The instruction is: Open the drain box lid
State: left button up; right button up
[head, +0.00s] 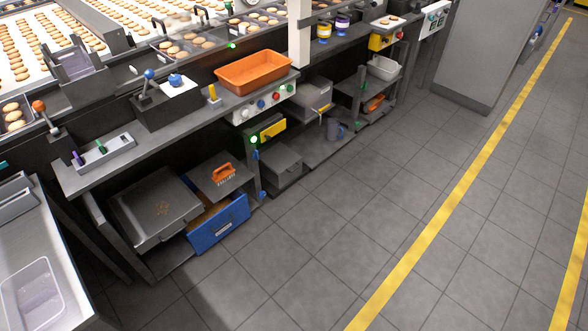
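Neither of my grippers is in the head view. The view does not show for certain which container is the drain box. A small dark grey box (284,170) with a closed flat lid sits low under the counter, near the floor. A lighter grey box (313,92) stands behind it to the right, and its top looks closed. A large grey tray or box (150,228) with brown crumbs on top sits on the lower shelf at the left. No gripper touches any of them.
A blue crate (220,233) stands beside the large grey tray, with an orange-handled brush (223,173) above it. An orange tray (256,85) sits on the counter (110,160). A dark jug (334,128) stands near the boxes. The tiled floor (330,225) in front is clear.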

aim_at(279, 157)
jog(key=i+l+u, duration=0.2)
jog(key=u, duration=0.55)
jog(key=i+l+u, duration=0.15)
jog(key=l, duration=0.25)
jog(key=i+l+u, duration=0.15)
jog(key=l, duration=0.3)
jog(key=i+l+u, duration=0.15)
jog(key=l, duration=0.25)
jog(key=i+l+u, duration=0.15)
jog(key=l, duration=0.35)
jog(key=i+l+u, duration=0.1)
jog(key=l, duration=0.35)
